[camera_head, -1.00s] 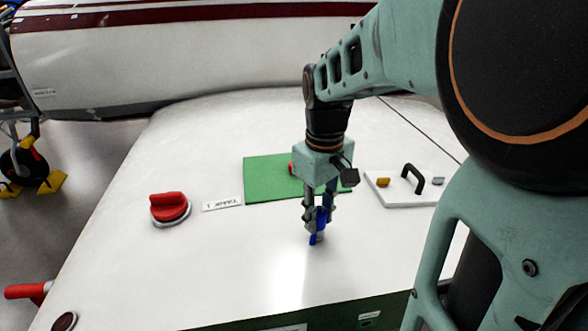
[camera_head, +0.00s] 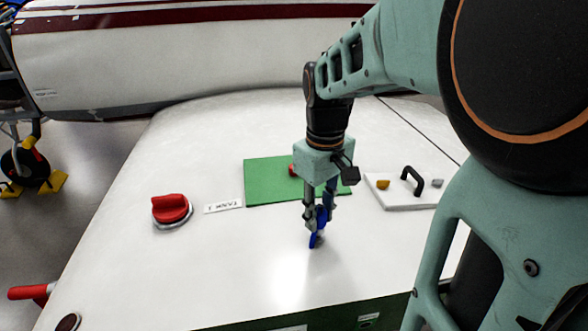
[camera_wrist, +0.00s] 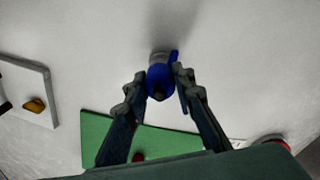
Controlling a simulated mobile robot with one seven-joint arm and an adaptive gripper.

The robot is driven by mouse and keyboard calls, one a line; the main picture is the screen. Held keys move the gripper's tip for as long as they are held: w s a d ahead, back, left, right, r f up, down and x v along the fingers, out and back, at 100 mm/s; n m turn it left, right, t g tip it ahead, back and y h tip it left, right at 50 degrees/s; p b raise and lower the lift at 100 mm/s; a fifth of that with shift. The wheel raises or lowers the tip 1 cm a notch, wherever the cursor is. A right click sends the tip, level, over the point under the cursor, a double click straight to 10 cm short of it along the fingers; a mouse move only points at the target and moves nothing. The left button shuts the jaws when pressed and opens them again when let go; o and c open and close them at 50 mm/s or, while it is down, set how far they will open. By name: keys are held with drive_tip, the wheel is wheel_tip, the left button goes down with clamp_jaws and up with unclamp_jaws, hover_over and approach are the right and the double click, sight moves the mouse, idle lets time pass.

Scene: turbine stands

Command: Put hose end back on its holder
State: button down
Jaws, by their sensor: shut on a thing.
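My gripper (camera_head: 319,211) points down over the white surface (camera_head: 250,255), near its front middle. It is shut on a small blue piece (camera_head: 316,239). In the wrist view the blue piece (camera_wrist: 160,80) sits between my two fingertips, with a dark round spot in its middle and a grey metallic part (camera_wrist: 159,57) beside it. The blue piece is at or close to the white surface; I cannot tell if it touches. I cannot make out a hose or name a holder with certainty.
A green mat (camera_head: 265,182) with a small red item (camera_head: 292,170) lies behind my gripper. A white plate (camera_head: 400,195) with a black handle (camera_head: 412,180) and yellow knob (camera_head: 383,184) lies right. A red knob (camera_head: 171,209) and label (camera_head: 222,206) are left.

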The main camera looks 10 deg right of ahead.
drive_tip(key=shift+r+p, duration=1.15)
drive_tip(key=shift+r, duration=0.35)
